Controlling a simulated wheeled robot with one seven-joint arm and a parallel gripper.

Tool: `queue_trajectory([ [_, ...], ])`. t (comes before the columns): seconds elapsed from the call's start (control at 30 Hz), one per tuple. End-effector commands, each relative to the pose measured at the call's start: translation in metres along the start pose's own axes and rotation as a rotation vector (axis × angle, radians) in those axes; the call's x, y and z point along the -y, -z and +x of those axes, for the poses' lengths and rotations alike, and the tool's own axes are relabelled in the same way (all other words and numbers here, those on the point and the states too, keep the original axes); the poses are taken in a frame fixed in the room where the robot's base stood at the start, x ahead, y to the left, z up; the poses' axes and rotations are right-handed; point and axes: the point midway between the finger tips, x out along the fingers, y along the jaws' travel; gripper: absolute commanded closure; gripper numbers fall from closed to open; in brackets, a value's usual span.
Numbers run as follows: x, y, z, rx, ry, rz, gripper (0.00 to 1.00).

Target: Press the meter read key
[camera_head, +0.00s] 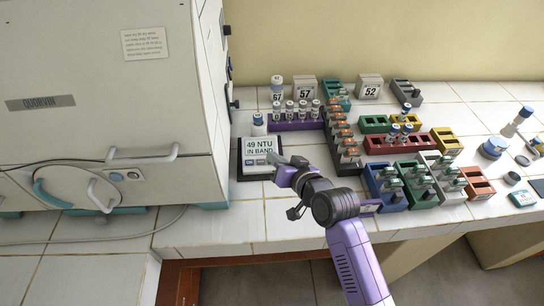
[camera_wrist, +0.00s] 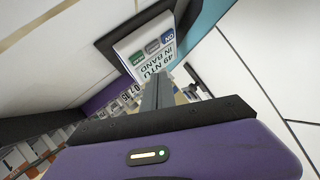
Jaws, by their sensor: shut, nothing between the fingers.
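The meter (camera_head: 259,146) stands on the white tiled bench beside the large incubator. Its screen reads "49 NTU IN BAND", and it shows upside down in the wrist view (camera_wrist: 150,50). My gripper (camera_head: 279,161) is shut and empty at the meter's lower right. In the wrist view its fingertips (camera_wrist: 157,76) overlap the screen's lettered end. I cannot tell whether they touch it.
The incubator (camera_head: 100,90) fills the left. A purple rack (camera_head: 297,122) with capped vials stands just behind the meter. Several coloured racks (camera_head: 400,143) crowd the bench to the right. Bare tile lies in front of the meter (camera_head: 235,220).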

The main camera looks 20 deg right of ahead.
Motion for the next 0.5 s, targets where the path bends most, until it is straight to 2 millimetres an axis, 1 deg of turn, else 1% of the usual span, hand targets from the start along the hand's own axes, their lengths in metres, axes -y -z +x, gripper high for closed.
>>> queue_trajectory([
  [0.03,0.005,0.006,-0.005,0.0,0.0,0.0,1.0],
  [0.2,0.012,0.013,-0.015,0.001,0.0,0.0,1.0],
  [0.5,0.012,0.012,-0.017,0.0,0.0,0.0,1.0],
])
